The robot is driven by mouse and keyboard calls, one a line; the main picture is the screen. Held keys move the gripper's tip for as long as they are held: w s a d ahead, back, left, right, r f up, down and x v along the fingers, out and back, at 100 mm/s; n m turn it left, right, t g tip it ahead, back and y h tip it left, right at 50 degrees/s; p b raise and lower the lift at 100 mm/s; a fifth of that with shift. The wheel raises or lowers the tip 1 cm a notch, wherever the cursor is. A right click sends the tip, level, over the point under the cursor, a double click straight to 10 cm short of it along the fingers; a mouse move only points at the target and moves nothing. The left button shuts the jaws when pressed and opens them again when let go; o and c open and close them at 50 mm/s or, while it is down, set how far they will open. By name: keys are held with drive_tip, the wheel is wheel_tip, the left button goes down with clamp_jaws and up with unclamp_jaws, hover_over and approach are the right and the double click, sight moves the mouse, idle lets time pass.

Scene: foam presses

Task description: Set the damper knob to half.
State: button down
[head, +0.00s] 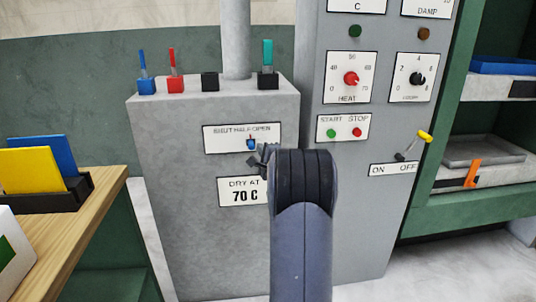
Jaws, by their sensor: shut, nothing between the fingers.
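The damper knob (251,144) is a small blue knob with a red pointer on a white plate (220,144) marked SHUT, HALF, OPEN. The plate is on the front of the grey box (165,150). The pointer looks roughly upright, near the HALF mark; its exact setting is too small to tell. My gripper (258,157) is shut and empty, just below and to the right of the knob. I cannot tell whether it touches the knob. My arm hides part of the box front below.
A DRY AT 70 C sign (237,191) is under the knob plate. The grey control panel (325,215) at right carries a HEAT dial (351,78), start and stop buttons and a yellow-tipped lever (424,136). A wooden table (95,205) is at left, green shelves (445,218) at right.

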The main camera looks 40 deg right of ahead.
sight(251, 145)
drive_tip(key=shift+a, duration=0.1)
drive_tip(key=shift+w+a+p, duration=0.2)
drive_tip(key=shift+w+a, duration=0.2)
drive_tip(key=shift+a, duration=0.2)
drive_tip(key=shift+w+a+p, duration=0.2)
drive_tip(key=shift+w+a, duration=0.15)
drive_tip(key=shift+a, duration=0.2)
